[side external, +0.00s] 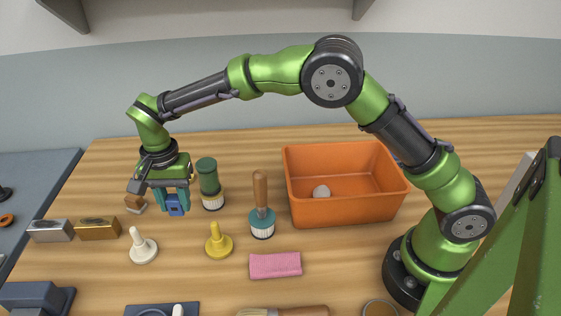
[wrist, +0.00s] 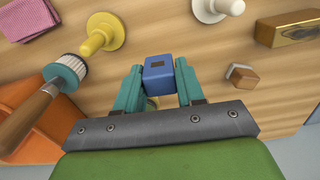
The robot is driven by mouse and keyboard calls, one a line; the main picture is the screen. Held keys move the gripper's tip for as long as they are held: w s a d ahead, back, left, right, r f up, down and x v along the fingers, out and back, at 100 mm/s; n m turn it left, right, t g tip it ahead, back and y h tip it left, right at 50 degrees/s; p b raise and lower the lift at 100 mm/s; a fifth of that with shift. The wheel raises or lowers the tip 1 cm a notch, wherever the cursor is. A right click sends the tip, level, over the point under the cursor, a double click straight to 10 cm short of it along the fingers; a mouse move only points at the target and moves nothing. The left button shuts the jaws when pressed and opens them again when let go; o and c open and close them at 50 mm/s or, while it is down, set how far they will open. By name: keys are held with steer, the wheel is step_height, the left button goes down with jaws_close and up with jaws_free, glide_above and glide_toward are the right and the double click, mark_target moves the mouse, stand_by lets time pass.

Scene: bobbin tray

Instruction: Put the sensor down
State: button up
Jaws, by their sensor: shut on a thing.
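The sensor looks to be the small blue block with a dark rectangle on its face (wrist: 158,72). My gripper (wrist: 158,80) has its teal fingers shut on it, one on each side. In the side view the blue sensor (side external: 175,205) hangs between the fingertips of my gripper (side external: 172,198), at the left part of the table. I cannot tell whether its underside touches the wood.
A green cylinder with a pale base (side external: 208,184) stands just right of my gripper. A small brown-and-white block (side external: 136,203) lies to its left. Gold (side external: 98,229) and silver (side external: 51,231) blocks, a white peg (side external: 143,246) and a yellow peg (side external: 218,241) are nearer. An orange bin (side external: 345,210) stands right.

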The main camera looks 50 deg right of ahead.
steer(key=s+a+r+n, duration=0.15)
steer(key=s+r, duration=0.25)
steer(key=s, duration=0.7)
steer(key=s+d+f, duration=0.2)
steer(key=s, duration=0.3)
steer(key=s+d+f, duration=0.2)
steer(key=s, duration=0.3)
steer(key=s+d+f, duration=0.2)
steer(key=s+f, duration=0.1)
steer(key=s, duration=0.2)
steer(key=shift+s+d, duration=0.25)
steer(key=shift+s, duration=0.05)
steer(key=shift+m, duration=0.25)
steer(key=w+a, duration=0.3)
steer(key=w+a+f, duration=0.1)
steer(key=w+a, duration=0.2)
steer(key=w, duration=0.1)
steer(key=w+a, duration=0.3)
steer(key=w, duration=0.1)
steer(key=shift+a+f, duration=0.2)
steer(key=shift+a, duration=0.05)
steer(key=shift+w+a, duration=0.55)
steer(key=shift+w, duration=0.15)
steer(key=shift+f, duration=1.8)
steer(key=shift+f, duration=0.1)
